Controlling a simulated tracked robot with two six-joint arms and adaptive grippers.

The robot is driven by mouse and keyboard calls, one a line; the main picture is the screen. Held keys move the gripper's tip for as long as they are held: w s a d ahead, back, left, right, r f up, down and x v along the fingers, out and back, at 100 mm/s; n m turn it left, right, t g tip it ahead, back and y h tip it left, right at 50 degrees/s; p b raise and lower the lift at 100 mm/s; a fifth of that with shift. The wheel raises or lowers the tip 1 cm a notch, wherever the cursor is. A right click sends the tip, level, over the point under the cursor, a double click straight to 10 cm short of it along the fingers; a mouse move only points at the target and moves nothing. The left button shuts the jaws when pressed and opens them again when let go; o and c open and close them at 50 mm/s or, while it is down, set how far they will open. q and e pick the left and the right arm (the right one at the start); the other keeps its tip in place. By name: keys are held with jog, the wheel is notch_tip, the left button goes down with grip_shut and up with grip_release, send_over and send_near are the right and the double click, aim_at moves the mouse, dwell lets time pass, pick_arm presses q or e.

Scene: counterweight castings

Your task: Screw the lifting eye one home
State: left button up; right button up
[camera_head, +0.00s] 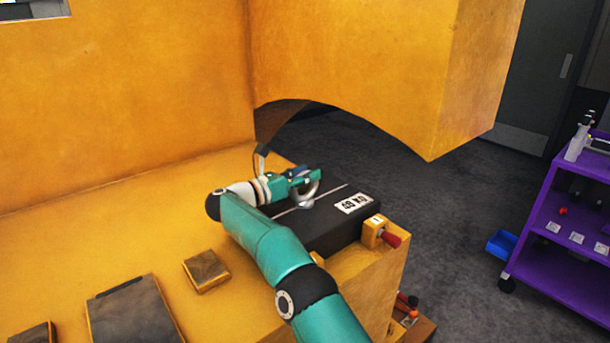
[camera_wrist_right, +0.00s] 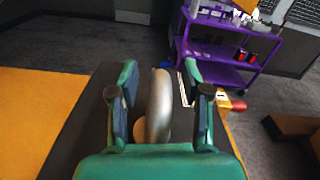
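The lifting eye (camera_head: 309,192) is a grey metal ring standing upright on a dark casting (camera_head: 335,232) with a white "40 KG" label that reads upside down. My right gripper (camera_head: 312,177) is at the ring. In the right wrist view, my right gripper (camera_wrist_right: 159,75) is open, with one finger on each side of the lifting eye (camera_wrist_right: 160,105) and a visible gap between each pad and the ring. The eye's threaded shank and its seating are hidden, so I cannot tell how far in it is. My left gripper is not in view.
The casting lies on a yellow ledge (camera_head: 110,220) under a yellow arched overhang (camera_head: 350,70). A small yellow block with a red knob (camera_head: 390,239) is at the ledge's front corner. Smaller dark-topped pieces (camera_head: 205,270) lie at left. A purple cart (camera_head: 560,225) stands at right beyond open floor.

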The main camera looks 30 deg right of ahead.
jog(key=a, duration=1.2)
jog(key=shift+s+f, duration=0.15)
jog(key=shift+s, duration=0.25)
